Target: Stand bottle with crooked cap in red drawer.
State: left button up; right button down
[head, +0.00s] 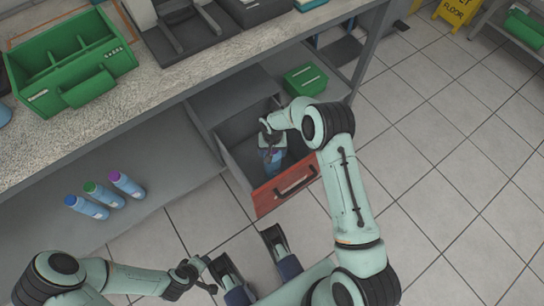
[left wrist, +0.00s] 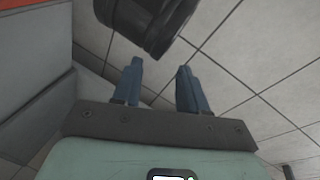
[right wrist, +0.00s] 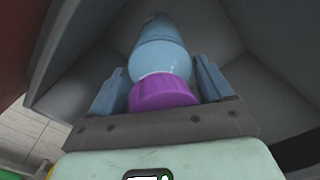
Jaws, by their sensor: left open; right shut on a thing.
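The red-fronted drawer (head: 265,202) is pulled open under the bench, with grey inner walls. My right gripper (head: 270,143) reaches down into it, shut on a blue bottle (head: 271,160). In the right wrist view the bottle (right wrist: 160,52) has a purple cap (right wrist: 164,92) between the fingers. The cap looks slightly tilted against the neck, with a pale ring showing. The bottle's base points down toward the drawer bottom; I cannot tell whether it touches. My left gripper (head: 208,275) is open and empty, away from the drawer; its fingers show in the left wrist view (left wrist: 160,78).
Three blue bottles lie or lean on the lower shelf, with a blue cap (head: 87,207), a green cap (head: 104,195) and a purple cap (head: 126,184). A green box (head: 305,80) sits behind the drawer. A green caddy (head: 68,65) is on the benchtop (head: 170,85). Tiled floor is clear at right.

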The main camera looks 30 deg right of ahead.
pick_arm(q)
jog(key=shift+w+a+f+t+b, duration=0.15)
jog(key=shift+w+a+f+b, duration=0.15)
jog(key=shift+w, duration=0.15)
jog(key=shift+w+a+f+t+b, duration=0.2)
jog(key=shift+w+f, duration=0.1)
jog(key=shift+w, duration=0.1)
pick_arm(e)
notch_tip(320, 180, down, 4)
jog(key=shift+f, duration=0.25)
pick_arm(q)
jog(key=shift+w, duration=0.1)
pick_arm(e)
jog(key=shift+f, duration=0.1)
jog(key=shift+f, duration=0.1)
grip_release()
pick_arm(q)
jog(key=shift+w+f, duration=0.1)
jog(key=shift+g, duration=0.75)
jog(key=s+r+p, duration=0.1)
jog(key=s+d+r, duration=0.1)
jog(key=s, duration=0.1)
jog(key=s+d+r+p, duration=0.1)
jog(key=shift+s+d+p, duration=0.1)
jog(key=shift+s+p, duration=0.15)
jog(key=shift+p, duration=0.05)
pick_arm(e)
notch_tip(320, 180, up, 12)
jog(key=shift+r, duration=0.15)
